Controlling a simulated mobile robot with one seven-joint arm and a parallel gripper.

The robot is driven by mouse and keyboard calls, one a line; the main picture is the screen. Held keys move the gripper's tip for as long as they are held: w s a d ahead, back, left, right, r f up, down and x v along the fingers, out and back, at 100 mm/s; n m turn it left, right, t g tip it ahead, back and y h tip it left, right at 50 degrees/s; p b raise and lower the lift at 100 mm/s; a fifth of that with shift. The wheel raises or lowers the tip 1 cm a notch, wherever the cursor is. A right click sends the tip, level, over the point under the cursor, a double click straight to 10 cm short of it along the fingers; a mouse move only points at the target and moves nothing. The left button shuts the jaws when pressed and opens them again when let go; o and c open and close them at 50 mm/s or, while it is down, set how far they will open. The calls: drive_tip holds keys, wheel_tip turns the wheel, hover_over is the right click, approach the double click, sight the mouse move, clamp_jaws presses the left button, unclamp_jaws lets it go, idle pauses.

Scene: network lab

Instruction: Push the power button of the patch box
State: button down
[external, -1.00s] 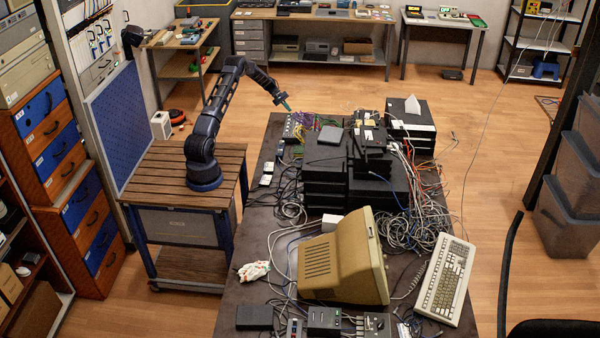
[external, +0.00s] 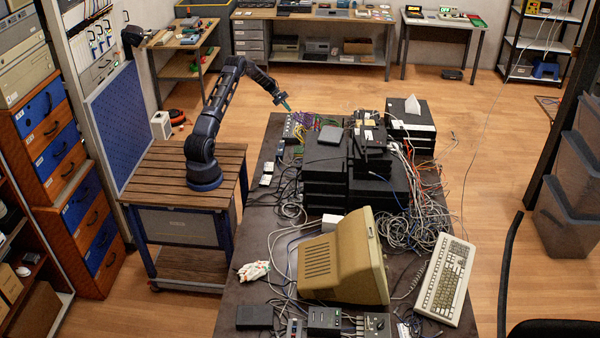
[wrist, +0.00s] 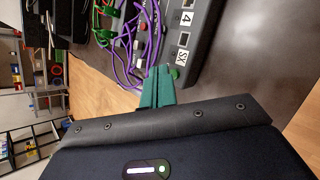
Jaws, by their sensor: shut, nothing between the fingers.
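The patch box (wrist: 195,45) is a grey case with white labels, one reading "SX", in the upper middle of the wrist view. It also shows at the far left end of the long table in the external view (external: 289,130). A small round green button (wrist: 175,73) is at its near corner; I cannot tell its marking. My gripper (wrist: 162,72) has teal fingers, shut and empty, with the tips right beside this button. I cannot tell whether they touch. In the external view my gripper (external: 287,106) points down just above the box.
Purple cables (wrist: 130,50) run along the box's left side, near my fingers. A red button (wrist: 142,28) shows among them. Stacked black boxes (external: 325,170) stand close by on the table. Bare dark tabletop (wrist: 245,60) lies right of the patch box.

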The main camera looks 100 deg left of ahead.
drive_tip(key=shift+f, duration=0.25)
idle(0.4)
drive_tip(key=shift+f, duration=0.3)
idle(0.5)
drive_tip(key=shift+r, duration=0.5)
drive_tip(key=shift+r, duration=0.15)
drive_tip(key=shift+r, duration=2.9)
